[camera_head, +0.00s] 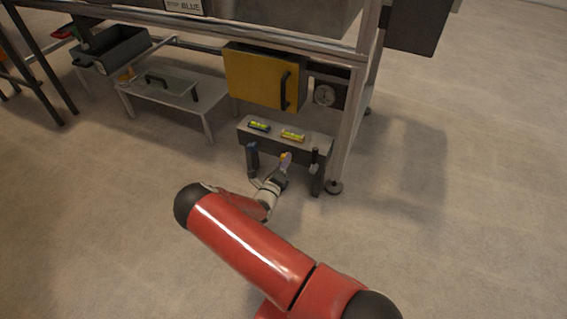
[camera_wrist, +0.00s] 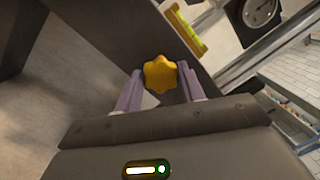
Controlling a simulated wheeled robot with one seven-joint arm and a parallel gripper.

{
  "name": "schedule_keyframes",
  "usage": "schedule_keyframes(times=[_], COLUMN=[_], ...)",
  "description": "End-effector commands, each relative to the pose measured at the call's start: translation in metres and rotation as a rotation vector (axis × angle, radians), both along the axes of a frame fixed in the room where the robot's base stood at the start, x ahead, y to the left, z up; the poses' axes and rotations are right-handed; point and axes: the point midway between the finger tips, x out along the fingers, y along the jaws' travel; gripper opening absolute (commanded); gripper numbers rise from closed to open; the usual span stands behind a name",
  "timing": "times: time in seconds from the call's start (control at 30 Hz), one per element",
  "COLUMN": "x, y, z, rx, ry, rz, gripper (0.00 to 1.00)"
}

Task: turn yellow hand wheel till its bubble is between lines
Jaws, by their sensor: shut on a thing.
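The yellow hand wheel (camera_wrist: 160,74) is a lobed knob on the front of a grey panel. In the wrist view it sits between the two pale fingers of my gripper (camera_wrist: 159,80), which is shut on it. In the head view my gripper (camera_head: 286,160) reaches the panel below the yellow-framed level (camera_head: 293,135), and the wheel is mostly covered there. That level's yellow-green vial also shows at the top of the wrist view (camera_wrist: 186,31). Its bubble and lines are too small to tell.
A yellow cabinet door (camera_head: 262,78) and a round gauge (camera_head: 325,94) are above. Open floor lies right.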

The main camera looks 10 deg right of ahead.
Motion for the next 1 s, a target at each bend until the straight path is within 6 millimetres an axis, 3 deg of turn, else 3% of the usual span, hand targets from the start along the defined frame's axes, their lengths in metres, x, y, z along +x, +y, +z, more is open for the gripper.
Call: schedule_keyframes(times=[0.47,0.5,0.63,1.0], x=[-0.0009,-0.0009,-0.0007,-0.0057], y=[-0.0005,-0.0005,-0.0003,0.0046], z=[-0.0005,-0.0005,-0.0005,-0.0011], rx=[0.011,0.011,0.01,0.011], ry=[-0.007,-0.007,-0.007,-0.006], rz=[-0.002,-0.002,-0.001,0.001], gripper=[0.17,0.43,0.6,0.6])
